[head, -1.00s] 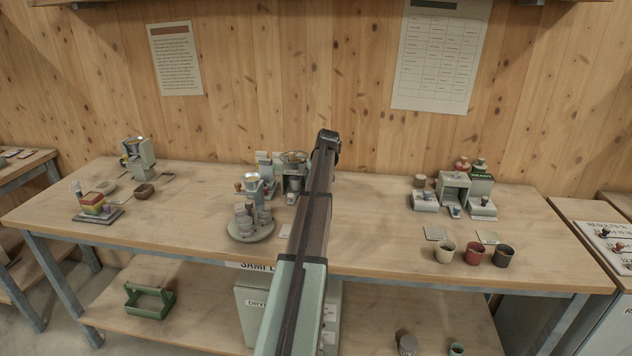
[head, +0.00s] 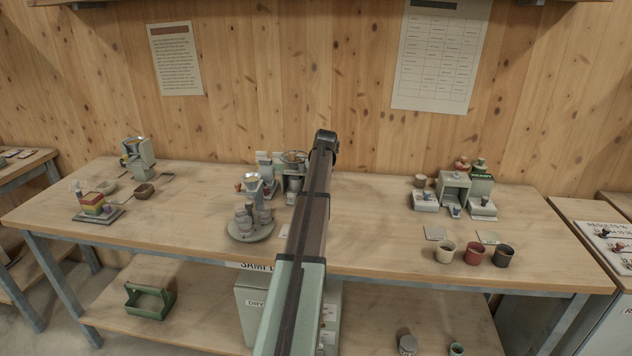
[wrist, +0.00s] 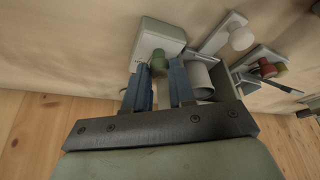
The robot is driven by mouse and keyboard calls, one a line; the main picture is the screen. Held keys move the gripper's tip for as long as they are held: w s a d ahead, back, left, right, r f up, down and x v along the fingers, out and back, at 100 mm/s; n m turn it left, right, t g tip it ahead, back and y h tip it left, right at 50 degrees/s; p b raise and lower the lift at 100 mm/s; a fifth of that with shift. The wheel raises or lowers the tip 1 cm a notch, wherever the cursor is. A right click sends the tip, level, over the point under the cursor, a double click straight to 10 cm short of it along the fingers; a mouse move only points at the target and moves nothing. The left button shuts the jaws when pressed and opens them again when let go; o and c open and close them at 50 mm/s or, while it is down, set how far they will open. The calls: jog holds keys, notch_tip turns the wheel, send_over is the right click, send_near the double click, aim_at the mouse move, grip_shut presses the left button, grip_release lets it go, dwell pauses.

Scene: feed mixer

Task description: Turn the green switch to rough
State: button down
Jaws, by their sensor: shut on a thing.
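In the wrist view, the green switch (wrist: 159,61) is a small round knob on the face of a pale box (wrist: 161,38). My gripper (wrist: 164,71) has its two blue fingers around the knob, shut on it. Its marking and which setting it points to cannot be read. In the head view, my arm runs up the middle and hides my gripper and the switch. A grey machine (head: 293,183) with a bowl on top shows just left of the arm, partly covered by it.
In the wrist view, a white knob (wrist: 241,38), a red knob (wrist: 267,69) and a pale cylinder (wrist: 200,77) are close to the right of the fingers. In the head view, a round stand (head: 250,232) with jars is left of the arm. Bare tabletop (head: 375,220) lies right of it.

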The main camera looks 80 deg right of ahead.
jog(key=shift+w+m+g+h, duration=0.15)
jog(key=shift+m+g+h, duration=0.35)
jog(key=shift+m, duration=1.2)
jog(key=c, duration=0.9)
grip_release()
jog(key=shift+c, duration=0.2)
jog(key=shift+w+a, duration=0.1)
